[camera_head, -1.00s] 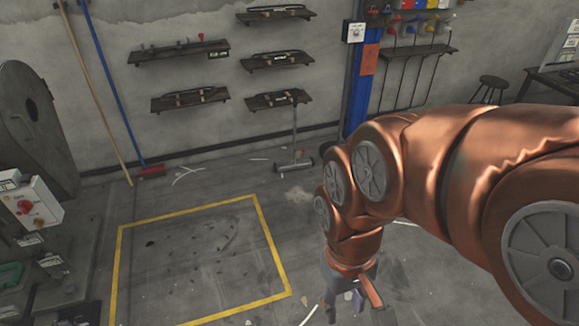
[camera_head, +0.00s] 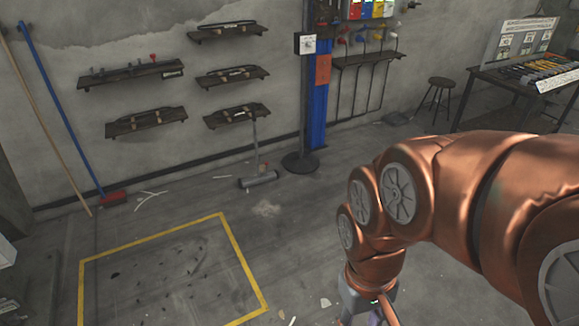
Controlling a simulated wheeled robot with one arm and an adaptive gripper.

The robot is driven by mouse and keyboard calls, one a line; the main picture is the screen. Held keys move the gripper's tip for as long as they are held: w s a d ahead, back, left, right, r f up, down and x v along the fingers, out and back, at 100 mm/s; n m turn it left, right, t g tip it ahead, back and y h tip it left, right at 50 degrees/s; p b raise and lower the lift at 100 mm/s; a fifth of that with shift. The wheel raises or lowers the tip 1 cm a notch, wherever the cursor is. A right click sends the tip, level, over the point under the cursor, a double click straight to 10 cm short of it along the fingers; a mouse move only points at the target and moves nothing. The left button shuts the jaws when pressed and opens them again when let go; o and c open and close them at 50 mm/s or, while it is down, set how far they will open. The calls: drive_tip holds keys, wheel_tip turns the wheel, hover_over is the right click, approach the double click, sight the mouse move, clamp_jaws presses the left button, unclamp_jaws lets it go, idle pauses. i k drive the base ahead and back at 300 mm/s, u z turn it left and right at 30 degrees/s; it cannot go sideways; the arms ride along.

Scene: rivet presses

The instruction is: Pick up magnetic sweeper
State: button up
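The magnetic sweeper (camera_head: 259,180) stands on the floor near the back wall. It has a grey horizontal head and a thin upright handle (camera_head: 255,143) that rises in front of the lowest right wall shelf. My gripper (camera_head: 370,316) hangs at the bottom edge of the view, right of the sweeper and nearer to me, well apart from it. Its fingertips are cut off by the frame edge, so its opening is hidden. A small purple patch shows beside it, too cut off to identify.
A blue post (camera_head: 318,95) with a dark round base stands right of the sweeper. A red-headed broom (camera_head: 114,197) leans on the wall at left. A yellow floor outline (camera_head: 238,252) lies in front. A stool (camera_head: 438,88) and tool table (camera_head: 500,82) stand at right. The floor between is mostly clear.

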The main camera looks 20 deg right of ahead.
sight(258, 179)
drive_tip(key=z, duration=0.65)
drive_tip(key=i, duration=3.15)
drive_tip(key=u, duration=1.75)
drive_tip(key=i, duration=0.6)
drive_tip(key=u, duration=0.6)
